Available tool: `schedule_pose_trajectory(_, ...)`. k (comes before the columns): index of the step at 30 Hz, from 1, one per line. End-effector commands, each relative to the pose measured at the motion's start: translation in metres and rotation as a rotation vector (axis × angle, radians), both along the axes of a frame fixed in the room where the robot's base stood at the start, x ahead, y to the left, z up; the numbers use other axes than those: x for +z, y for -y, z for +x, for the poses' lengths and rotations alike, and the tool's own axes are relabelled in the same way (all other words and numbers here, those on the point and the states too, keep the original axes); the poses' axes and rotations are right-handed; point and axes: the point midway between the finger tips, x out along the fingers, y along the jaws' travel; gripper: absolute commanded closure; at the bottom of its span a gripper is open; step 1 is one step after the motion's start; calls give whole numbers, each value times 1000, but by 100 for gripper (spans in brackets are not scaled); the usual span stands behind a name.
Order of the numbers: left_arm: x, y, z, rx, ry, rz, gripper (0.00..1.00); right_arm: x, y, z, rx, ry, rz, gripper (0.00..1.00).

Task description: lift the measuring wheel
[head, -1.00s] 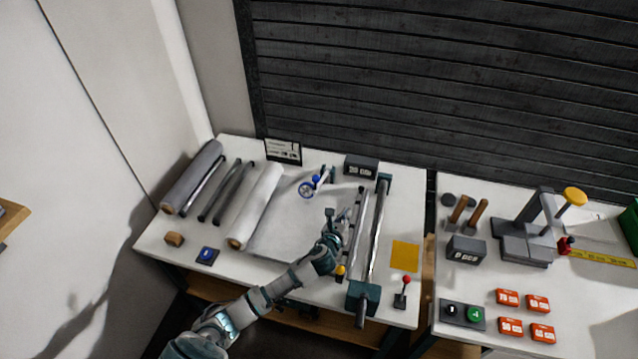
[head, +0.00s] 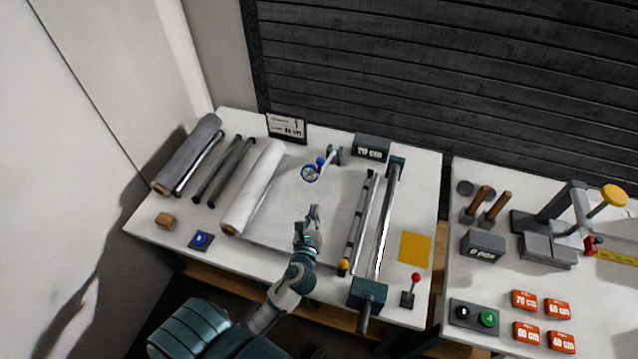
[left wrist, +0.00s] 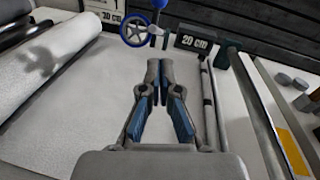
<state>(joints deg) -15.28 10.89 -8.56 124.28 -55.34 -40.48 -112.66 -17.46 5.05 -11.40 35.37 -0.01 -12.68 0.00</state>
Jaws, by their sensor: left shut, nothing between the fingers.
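The measuring wheel (head: 310,173) is a small wheel with a blue rim and a blue knob, on an arm at the back of the white sheet. It also shows at the top of the left wrist view (left wrist: 134,30). My left gripper (head: 314,212) is over the sheet, in front of the wheel and apart from it. In the left wrist view its fingers (left wrist: 159,68) are together and empty, pointing toward the back of the table. My right gripper is in neither view.
A white roll (head: 254,188) and dark rolls lie left of the sheet. A long bar (head: 384,222) runs along its right side. A dark readout box (head: 371,149) and a sign (head: 287,127) stand behind. A red-knobbed lever (head: 411,290) is at the front right.

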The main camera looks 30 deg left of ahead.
Motion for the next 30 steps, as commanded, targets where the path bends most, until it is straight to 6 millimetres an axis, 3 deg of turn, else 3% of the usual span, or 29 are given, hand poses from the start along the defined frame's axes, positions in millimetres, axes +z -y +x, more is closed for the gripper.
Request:
schedule_pose_trajectory(5, 0, -8, 20, 1, 2, 2, 100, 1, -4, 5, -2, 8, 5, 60)
schedule_pose_trajectory(16, -4, -36, 93, 1, 1, 2, 100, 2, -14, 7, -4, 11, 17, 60)
schedule_pose_trajectory(21, 15, -45, 108, 0, 2, 1, 100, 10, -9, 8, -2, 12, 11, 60)
schedule_pose_trajectory(30, 20, -51, 117, 1, -1, 1, 100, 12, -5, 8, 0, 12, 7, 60)
